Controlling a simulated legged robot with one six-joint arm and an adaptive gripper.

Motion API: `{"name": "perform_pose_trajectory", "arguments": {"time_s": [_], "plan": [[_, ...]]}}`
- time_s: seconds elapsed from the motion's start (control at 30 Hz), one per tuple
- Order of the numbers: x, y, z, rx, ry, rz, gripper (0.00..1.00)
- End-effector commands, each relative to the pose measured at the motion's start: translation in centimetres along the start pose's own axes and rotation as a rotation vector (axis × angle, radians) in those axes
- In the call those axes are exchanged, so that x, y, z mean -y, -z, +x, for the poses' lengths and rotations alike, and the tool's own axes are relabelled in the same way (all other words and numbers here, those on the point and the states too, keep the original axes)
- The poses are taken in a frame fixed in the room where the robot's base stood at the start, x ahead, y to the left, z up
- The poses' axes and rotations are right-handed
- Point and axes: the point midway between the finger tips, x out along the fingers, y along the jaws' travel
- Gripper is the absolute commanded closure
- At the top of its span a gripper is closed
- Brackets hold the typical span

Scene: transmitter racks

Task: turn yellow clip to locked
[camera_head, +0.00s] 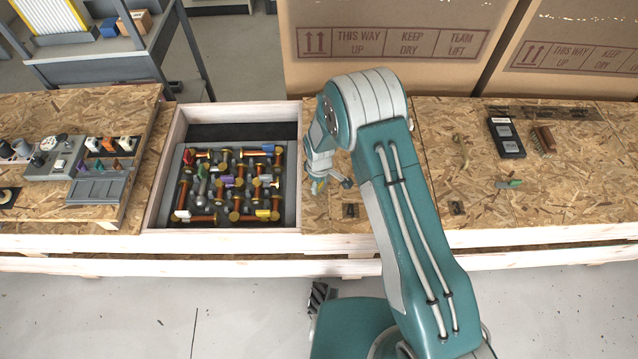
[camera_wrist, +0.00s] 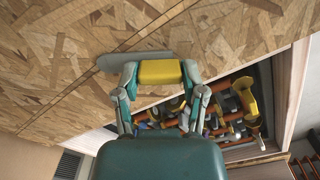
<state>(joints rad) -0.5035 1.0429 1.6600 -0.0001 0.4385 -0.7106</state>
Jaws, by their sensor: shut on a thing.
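My gripper (camera_head: 318,186) is over the chipboard just right of the sunken tray. In the wrist view my gripper (camera_wrist: 160,92) has its two fingers shut on the ends of the yellow clip (camera_wrist: 160,72). A grey rounded strip (camera_wrist: 112,62) shows behind and to the left of the clip, close to the board. I cannot tell whether the strip touches the board. The clip is largely hidden by my gripper in the head view. No locked mark can be read.
The sunken tray (camera_head: 180,165) holds several orange, yellow and grey fittings. A green-handled piece (camera_head: 514,183), a black device (camera_head: 506,138) and a brown block (camera_head: 545,140) lie on the right chipboard. Grey fixtures (camera_head: 62,158) stand at left. Large cartons (camera_head: 385,45) stand behind.

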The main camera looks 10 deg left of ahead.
Motion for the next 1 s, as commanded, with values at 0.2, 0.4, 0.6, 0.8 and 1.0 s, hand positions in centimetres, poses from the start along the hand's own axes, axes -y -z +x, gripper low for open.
{"name": "perform_pose_trajectory", "arguments": {"time_s": [0.2, 0.4, 0.6, 0.8, 1.0], "plan": [[-0.06, 0.01, 0.1, -0.002, -0.001, 0.204, 0.94], [-0.05, 0.01, 0.1, -0.002, -0.001, 0.394, 0.93], [-0.04, 0.01, 0.1, -0.002, -0.001, 0.583, 0.93], [-0.03, 0.02, 0.1, -0.002, -0.001, 0.756, 0.93], [-0.02, 0.02, 0.1, -0.002, 0.0, 0.891, 0.93]]}}
